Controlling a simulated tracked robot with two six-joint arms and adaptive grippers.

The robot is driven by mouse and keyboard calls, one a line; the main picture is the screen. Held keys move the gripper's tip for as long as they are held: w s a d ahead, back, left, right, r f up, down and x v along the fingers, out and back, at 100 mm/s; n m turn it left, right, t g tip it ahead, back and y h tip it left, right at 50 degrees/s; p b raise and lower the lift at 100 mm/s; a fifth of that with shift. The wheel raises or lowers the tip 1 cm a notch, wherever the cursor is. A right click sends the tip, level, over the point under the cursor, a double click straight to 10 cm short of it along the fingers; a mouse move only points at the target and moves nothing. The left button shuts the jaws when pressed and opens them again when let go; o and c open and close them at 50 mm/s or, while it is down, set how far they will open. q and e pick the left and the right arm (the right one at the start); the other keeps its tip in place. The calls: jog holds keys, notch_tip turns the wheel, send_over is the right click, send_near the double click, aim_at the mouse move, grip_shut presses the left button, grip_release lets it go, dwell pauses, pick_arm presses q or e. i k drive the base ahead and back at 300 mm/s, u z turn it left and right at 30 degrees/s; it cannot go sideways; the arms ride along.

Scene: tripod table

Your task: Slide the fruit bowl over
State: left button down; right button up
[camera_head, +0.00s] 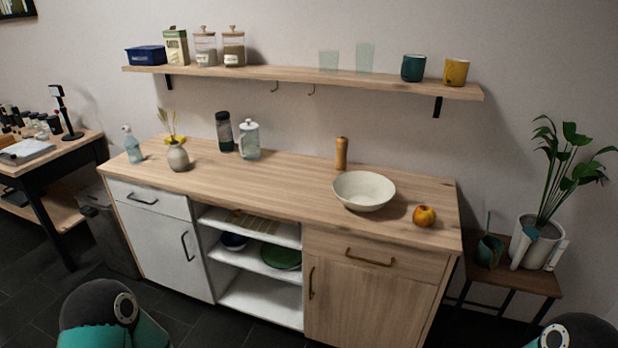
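The fruit bowl (364,191) is a wide, cream-white bowl. It stands upright on the right half of the wooden counter (270,185), near the front edge. Its visible inside looks empty. A red-yellow fruit (424,216), like an apple or peach, lies on the counter to the right of the bowl, apart from it. Neither gripper shows. Only parts of my arms are in view at the bottom left and bottom right corners, well away from the bowl.
A wooden pepper mill (341,153) stands just behind the bowl. A glass jar (249,140), a dark bottle (224,131), a vase (178,157) and a spray bottle (132,144) stand further left. The counter between jar and bowl is clear. A shelf (300,79) hangs above.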

aim_at(359, 191)
jog(key=z, duration=0.05)
jog(key=i, duration=1.4)
jog(key=z, duration=0.8)
jog(key=k, duration=0.85)
jog(key=z, duration=0.15)
jog(key=i, duration=1)
jog(key=u, duration=0.1)
